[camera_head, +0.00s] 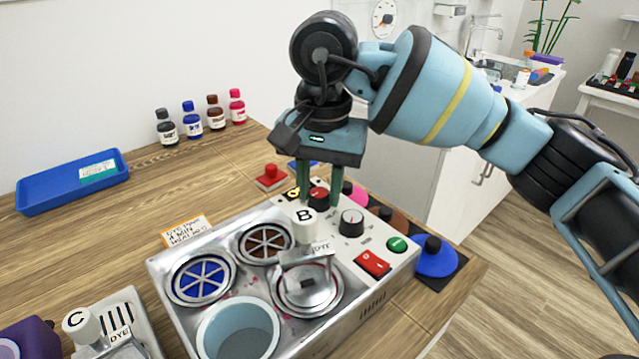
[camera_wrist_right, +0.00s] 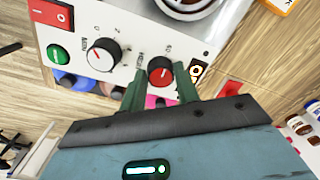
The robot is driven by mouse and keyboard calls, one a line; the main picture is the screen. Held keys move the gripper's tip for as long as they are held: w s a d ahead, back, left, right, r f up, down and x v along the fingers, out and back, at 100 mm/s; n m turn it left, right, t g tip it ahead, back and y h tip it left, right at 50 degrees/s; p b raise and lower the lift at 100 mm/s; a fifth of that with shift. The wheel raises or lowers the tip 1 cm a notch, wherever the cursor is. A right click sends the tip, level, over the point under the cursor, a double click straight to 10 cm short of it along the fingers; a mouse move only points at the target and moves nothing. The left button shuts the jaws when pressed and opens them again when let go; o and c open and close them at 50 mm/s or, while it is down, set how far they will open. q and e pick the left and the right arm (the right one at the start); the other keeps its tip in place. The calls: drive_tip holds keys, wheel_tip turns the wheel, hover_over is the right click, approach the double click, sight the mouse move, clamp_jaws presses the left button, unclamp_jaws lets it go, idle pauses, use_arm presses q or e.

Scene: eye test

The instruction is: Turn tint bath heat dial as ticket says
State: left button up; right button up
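The tint bath (camera_head: 160,262) is a metal unit with a control panel on the wooden counter. A red-capped dial (camera_head: 319,196) sits at the panel's far end; it also shows in the wrist view (camera_wrist_right: 160,70), its white pointer line partly visible. My right gripper (camera_wrist_right: 161,82) is open, one finger on each side of the red dial, with small gaps; contact is not visible. In the head view its fingers (camera_head: 320,190) point down there. My left gripper is out of view.
The panel also has a green button (camera_head: 397,244) and a red rocker switch (camera_head: 373,263). A red stamp-like block (camera_head: 271,178) is just behind. A blue tray (camera_head: 60,187) and several bottles (camera_head: 191,120) stand left.

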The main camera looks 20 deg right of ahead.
drive_tip(key=c, duration=0.5)
